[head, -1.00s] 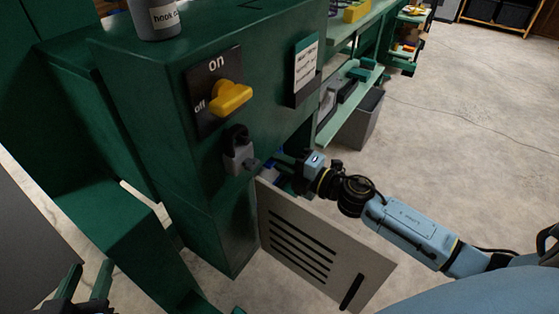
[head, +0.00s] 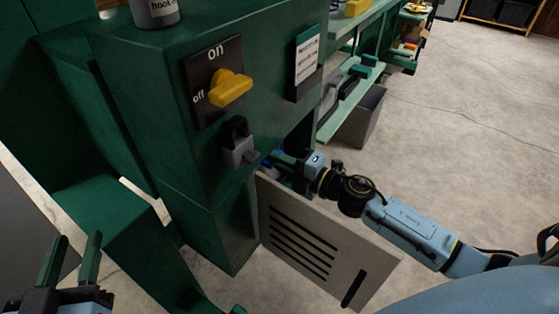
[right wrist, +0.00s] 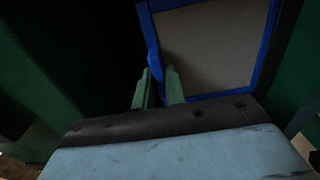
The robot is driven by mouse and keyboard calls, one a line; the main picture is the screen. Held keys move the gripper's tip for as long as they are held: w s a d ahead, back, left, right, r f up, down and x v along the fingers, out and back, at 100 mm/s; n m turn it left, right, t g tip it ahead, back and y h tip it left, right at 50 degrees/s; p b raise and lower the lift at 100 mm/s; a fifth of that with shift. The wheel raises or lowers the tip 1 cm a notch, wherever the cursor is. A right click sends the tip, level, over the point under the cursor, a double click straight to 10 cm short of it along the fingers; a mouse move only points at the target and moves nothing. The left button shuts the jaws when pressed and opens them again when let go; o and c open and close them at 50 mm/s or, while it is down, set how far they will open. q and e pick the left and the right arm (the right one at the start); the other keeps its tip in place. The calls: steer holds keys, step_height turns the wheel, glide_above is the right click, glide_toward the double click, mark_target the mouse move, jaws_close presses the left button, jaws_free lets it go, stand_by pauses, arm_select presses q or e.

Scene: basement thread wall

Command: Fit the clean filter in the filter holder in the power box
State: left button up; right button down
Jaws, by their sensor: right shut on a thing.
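My right gripper (head: 285,158) reaches into the open side of the green power box (head: 150,110). In the right wrist view, its green fingers (right wrist: 158,88) are shut on a blue tab at the edge of a blue-framed filter with a plain grey-beige face (right wrist: 212,48). The filter stands inside the dark box; only a bit of blue (head: 268,161) shows in the head view. The filter holder is too dark to make out, so I cannot tell whether the filter is seated. My left gripper (head: 78,240) is open and empty at the lower left.
The slotted, light panel door (head: 325,245) hangs open below my right arm. A yellow on/off switch (head: 230,88), a grey padlock (head: 238,145) and a card (head: 307,60) are on the box front. A grey container (head: 155,12) stands on top.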

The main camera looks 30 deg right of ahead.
arm_select(q)
steer(key=shift+r, duration=0.15)
arm_select(e)
steer(key=shift+s, duration=0.1)
arm_select(q)
steer(key=shift+f, duration=0.2)
arm_select(e)
steer(key=shift+f, duration=0.2)
steer(key=c, duration=1.4)
jaws_free()
steer(key=shift+o, duration=0.2)
steer(key=shift+f, duration=0.1)
